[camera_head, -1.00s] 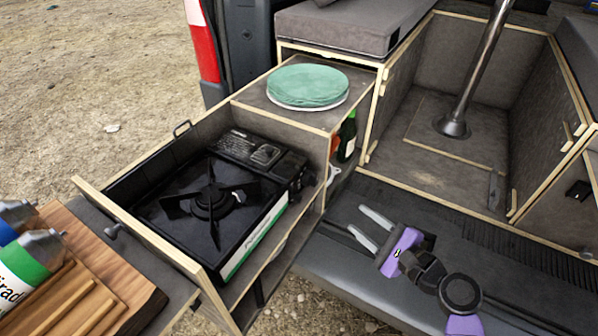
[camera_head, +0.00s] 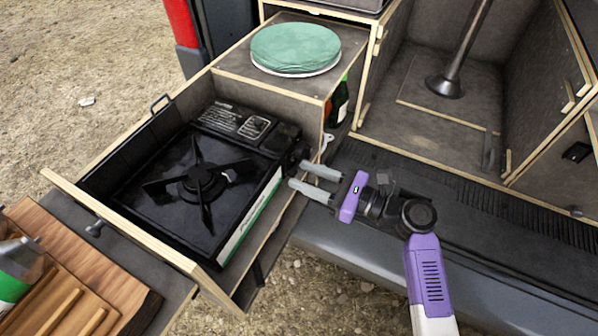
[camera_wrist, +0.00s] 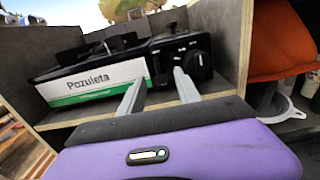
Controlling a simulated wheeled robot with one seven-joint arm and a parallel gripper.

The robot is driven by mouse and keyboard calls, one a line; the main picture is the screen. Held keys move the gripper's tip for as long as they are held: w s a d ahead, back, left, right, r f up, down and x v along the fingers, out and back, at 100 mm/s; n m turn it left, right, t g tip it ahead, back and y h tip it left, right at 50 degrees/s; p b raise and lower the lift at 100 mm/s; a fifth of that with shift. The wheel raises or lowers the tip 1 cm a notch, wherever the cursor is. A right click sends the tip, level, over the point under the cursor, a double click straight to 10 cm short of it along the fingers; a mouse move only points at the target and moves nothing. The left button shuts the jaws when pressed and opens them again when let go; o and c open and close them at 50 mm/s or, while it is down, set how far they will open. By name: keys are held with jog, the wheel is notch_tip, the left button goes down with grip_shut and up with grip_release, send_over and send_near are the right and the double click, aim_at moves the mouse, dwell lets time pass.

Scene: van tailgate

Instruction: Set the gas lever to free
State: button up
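The black gas stove (camera_head: 180,215) sits in the pulled-out wooden drawer, its burner and pan support uncovered. In the wrist view the stove's white-and-green label (camera_wrist: 95,83) faces me, with a dark round knob (camera_wrist: 198,60) to its right. A small dark part stands above the knob; I cannot tell whether it is the gas lever or how it is set. My purple gripper (camera_head: 297,174) is open and empty, its two grey fingers apart and pointing at the knob end of the stove.
The wooden drawer front (camera_head: 130,240) and side walls surround the stove. Green plates (camera_head: 295,48) lie on the box behind it. A wooden board (camera_head: 80,275) is at the lower left.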

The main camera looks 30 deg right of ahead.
jog(key=shift+x, duration=0.95)
jog(key=shift+c, duration=0.2)
grip_shut()
dwell(0.6)
